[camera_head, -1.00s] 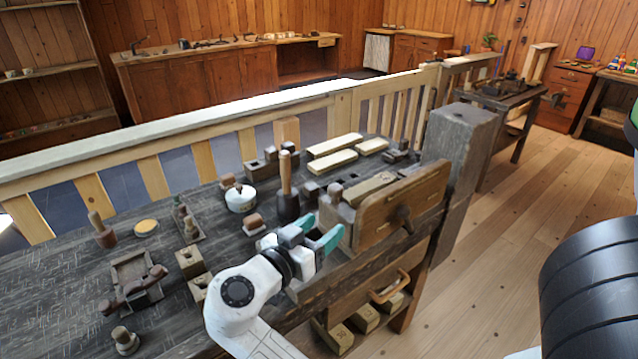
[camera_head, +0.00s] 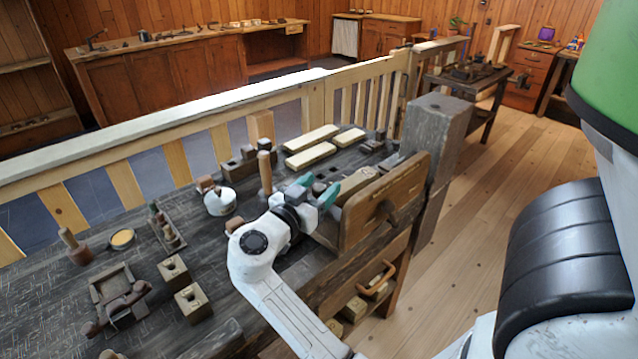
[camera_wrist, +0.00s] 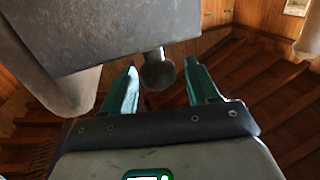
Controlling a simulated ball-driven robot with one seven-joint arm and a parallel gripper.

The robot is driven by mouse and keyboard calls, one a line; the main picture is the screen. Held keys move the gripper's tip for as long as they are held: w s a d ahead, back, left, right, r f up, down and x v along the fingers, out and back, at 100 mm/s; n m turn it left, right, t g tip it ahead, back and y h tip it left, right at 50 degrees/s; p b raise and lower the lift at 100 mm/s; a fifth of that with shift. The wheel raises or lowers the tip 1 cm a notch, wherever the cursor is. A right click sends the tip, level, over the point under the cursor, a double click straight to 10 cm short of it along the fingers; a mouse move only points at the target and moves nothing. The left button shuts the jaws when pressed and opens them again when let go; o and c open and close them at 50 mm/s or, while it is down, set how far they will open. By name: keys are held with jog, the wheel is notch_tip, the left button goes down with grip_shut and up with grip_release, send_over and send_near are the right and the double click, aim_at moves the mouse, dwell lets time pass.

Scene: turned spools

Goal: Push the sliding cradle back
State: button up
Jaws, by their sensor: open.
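My gripper (camera_head: 317,188) is over the right part of the dark workbench, close to the left end of the upright wooden vise board (camera_head: 385,205). Its two teal fingers are apart. In the wrist view my gripper (camera_wrist: 162,88) is open, and a dark round knob (camera_wrist: 158,72) shows between the fingers; I cannot tell whether they touch it. A large grey block (camera_wrist: 110,30) fills the upper left there. A low wooden frame with a turned piece across it (camera_head: 118,300) lies at the bench's left; I cannot tell which part is the sliding cradle.
An upright handled tool (camera_head: 265,172) stands just behind my gripper. Pale bars (camera_head: 310,154) lie at the back of the bench. A thick post (camera_head: 437,130) rises at its right end, and a railing (camera_head: 200,115) runs behind. Open wooden floor (camera_head: 480,220) lies to the right.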

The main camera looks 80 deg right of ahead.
jog(key=shift+d, duration=0.25)
grip_shut()
dwell(0.5)
